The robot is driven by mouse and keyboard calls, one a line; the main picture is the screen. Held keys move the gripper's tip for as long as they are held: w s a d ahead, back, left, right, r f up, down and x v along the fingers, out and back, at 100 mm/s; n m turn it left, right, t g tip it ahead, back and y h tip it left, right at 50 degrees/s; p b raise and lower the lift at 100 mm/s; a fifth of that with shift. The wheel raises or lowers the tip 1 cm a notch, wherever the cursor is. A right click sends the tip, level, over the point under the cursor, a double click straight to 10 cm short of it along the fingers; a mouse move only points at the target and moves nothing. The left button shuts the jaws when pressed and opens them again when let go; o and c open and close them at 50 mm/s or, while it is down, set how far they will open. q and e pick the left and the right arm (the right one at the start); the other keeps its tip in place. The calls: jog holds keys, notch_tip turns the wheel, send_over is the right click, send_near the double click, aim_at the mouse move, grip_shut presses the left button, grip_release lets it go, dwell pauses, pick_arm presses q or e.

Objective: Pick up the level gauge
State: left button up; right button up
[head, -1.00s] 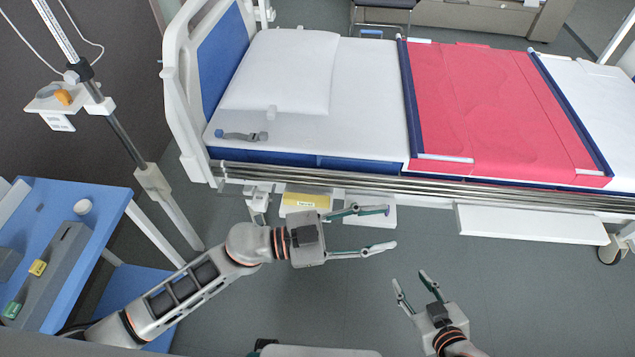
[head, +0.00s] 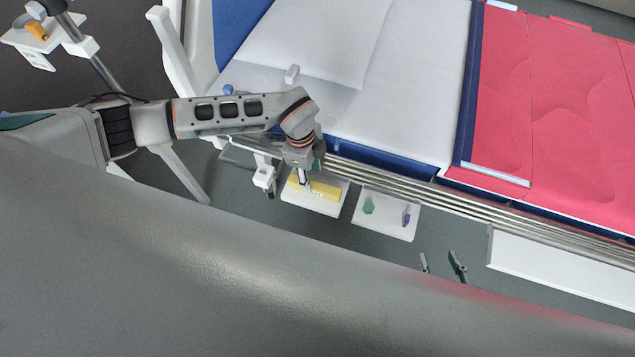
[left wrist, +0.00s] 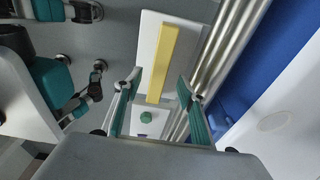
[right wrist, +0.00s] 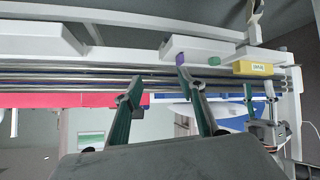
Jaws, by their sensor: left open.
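A yellow bar, which looks like the level gauge (head: 327,191), lies on a small white platform (head: 325,208) beside the bed rail. My left gripper (head: 305,180) points down over the left part of the bar and hides some of it. In the left wrist view the bar (left wrist: 165,60) runs lengthwise between the spread fingers (left wrist: 158,84), without visible contact. In the right wrist view the bar (right wrist: 262,69) shows dark lettering. My right gripper (head: 440,258) is open and empty, away to the right. Its spread fingers show in its own view (right wrist: 158,82).
A second white platform (head: 385,228) to the right holds a green piece (head: 369,206) and a purple piece (head: 406,217). Metal bed rails (head: 410,185) run close behind both platforms. A large grey surface covers the lower head view.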

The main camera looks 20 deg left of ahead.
aim_at(314, 185)
pick_arm(q)
jog(key=shift+s+d+f, duration=0.1)
jog(key=shift+f, duration=0.7)
jog(key=f, duration=0.1)
jog(key=f+b, duration=0.1)
jog(key=f, duration=0.1)
jog(key=f+b, duration=0.1)
jog(key=shift+d+f, duration=0.25)
jog(key=shift+d, duration=0.1)
jog(key=shift+r, duration=0.1)
grip_shut()
pick_arm(e)
jog(key=shift+s+d+f, duration=0.1)
jog(key=shift+d+f, duration=0.1)
jog(key=shift+f, duration=0.7)
